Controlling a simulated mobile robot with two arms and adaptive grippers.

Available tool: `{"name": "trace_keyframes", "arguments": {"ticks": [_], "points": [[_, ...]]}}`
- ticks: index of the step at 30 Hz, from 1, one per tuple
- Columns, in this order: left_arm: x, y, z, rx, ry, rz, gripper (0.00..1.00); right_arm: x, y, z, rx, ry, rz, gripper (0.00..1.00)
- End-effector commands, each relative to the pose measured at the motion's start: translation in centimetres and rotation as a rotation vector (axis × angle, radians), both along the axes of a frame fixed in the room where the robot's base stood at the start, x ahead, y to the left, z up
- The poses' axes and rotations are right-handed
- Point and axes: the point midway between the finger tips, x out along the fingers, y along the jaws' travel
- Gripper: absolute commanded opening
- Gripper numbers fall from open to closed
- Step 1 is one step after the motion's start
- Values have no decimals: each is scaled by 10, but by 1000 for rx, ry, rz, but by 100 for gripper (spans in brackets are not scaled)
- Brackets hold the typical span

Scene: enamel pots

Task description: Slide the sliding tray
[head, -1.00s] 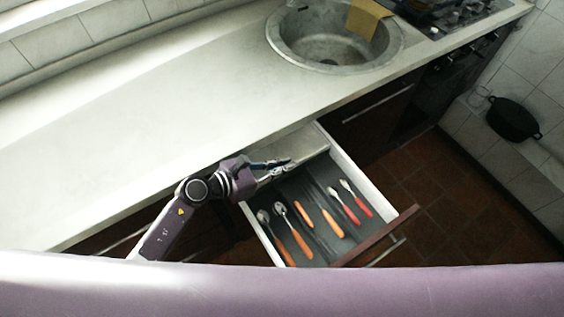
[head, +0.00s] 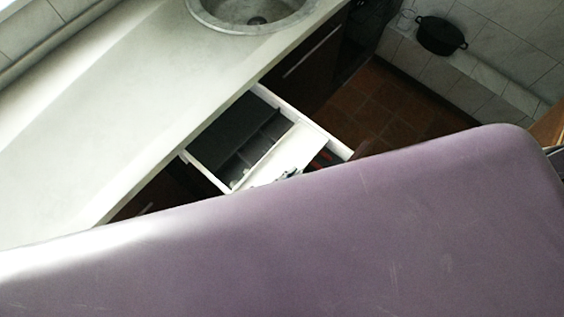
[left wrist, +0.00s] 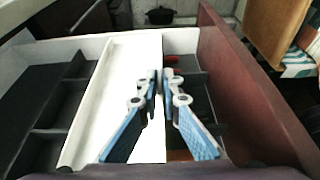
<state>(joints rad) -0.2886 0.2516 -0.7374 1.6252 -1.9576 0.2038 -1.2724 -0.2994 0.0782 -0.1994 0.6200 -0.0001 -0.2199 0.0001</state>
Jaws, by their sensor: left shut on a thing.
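The sliding tray (head: 282,157) is a pale, flat insert lying across the open drawer (head: 318,128). In the head view it sits towards the drawer's front, with dark empty compartments behind it. It also shows in the left wrist view (left wrist: 122,85) as a white strip between dark compartments on both sides. My left gripper (left wrist: 160,78) is shut on the tray's front-side edge, one finger over the tray and one beyond it. In the head view only a small bit of this gripper (head: 289,174) shows. My right gripper is not in view.
Red cutlery (head: 323,158) shows in front of the tray; other cutlery is hidden. The drawer's reddish-brown front panel (left wrist: 245,90) is on the right in the left wrist view. The counter (head: 120,110) runs behind. A black pot (head: 440,36) sits on a tiled ledge.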

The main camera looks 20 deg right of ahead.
Motion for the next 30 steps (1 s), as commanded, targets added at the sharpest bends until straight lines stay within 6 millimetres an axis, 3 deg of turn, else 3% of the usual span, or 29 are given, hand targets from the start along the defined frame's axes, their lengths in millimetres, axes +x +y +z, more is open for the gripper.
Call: {"name": "trace_keyframes", "arguments": {"ticks": [11, 12, 17, 26, 30], "points": [[-3, -2, 0, 0, 0, 0, 0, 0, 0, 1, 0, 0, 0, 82], [-3, -2, 0, 0, 0, 0, 8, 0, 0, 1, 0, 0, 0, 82], [-2, -2, 0, 0, 0, 0, 23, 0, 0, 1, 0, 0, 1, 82], [-3, 0, 0, 1, 1, 0, 23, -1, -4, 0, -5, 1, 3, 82], [-11, 11, 5, 2, 1, 0, 23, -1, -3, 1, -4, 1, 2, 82]]}}
